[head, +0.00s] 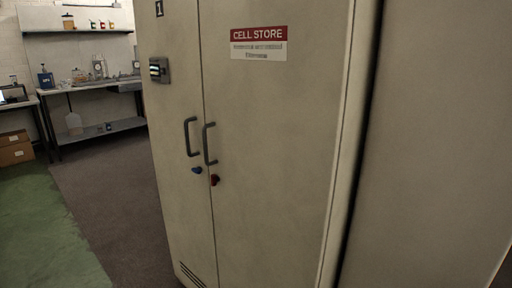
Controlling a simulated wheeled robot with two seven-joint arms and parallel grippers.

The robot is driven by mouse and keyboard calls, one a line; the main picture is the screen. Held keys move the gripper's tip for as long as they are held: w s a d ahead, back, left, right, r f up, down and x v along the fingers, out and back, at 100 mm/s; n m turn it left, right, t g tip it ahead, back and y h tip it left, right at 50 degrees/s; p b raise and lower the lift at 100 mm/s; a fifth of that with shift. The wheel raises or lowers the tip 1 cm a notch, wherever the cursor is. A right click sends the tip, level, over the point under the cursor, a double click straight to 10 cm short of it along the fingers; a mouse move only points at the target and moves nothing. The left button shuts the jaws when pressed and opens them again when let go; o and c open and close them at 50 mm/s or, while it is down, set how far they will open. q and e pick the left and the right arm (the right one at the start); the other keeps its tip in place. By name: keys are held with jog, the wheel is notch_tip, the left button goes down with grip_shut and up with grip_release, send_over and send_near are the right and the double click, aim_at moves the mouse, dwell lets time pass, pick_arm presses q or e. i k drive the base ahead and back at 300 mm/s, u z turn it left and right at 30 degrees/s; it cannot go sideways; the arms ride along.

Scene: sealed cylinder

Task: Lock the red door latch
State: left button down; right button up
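The red door latch (215,180) is a small red knob on the right door of a tall cream cabinet (275,130). It sits just below the right door's dark handle (209,144). A blue latch (196,170) sits to its left, on the left door, below that door's handle (190,137). The red latch is too small to tell its turned position. Both doors look closed. Neither of my grippers shows in the head view.
A red and white CELL STORE sign (258,43) and a small dark panel (159,70) are on the cabinet doors. A workbench (95,88) with several items stands at the back left, with cardboard boxes (15,149) beside it. The floor (105,185) left of the cabinet is clear.

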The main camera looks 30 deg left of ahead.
aim_at(215, 178)
jog(key=u, duration=1.35)
jog(key=k, duration=1.25)
jog(key=u, duration=0.95)
jog(key=i, duration=2.3)
jog(key=z, duration=1.2)
jog(key=i, duration=0.35)
jog(key=z, duration=0.3)
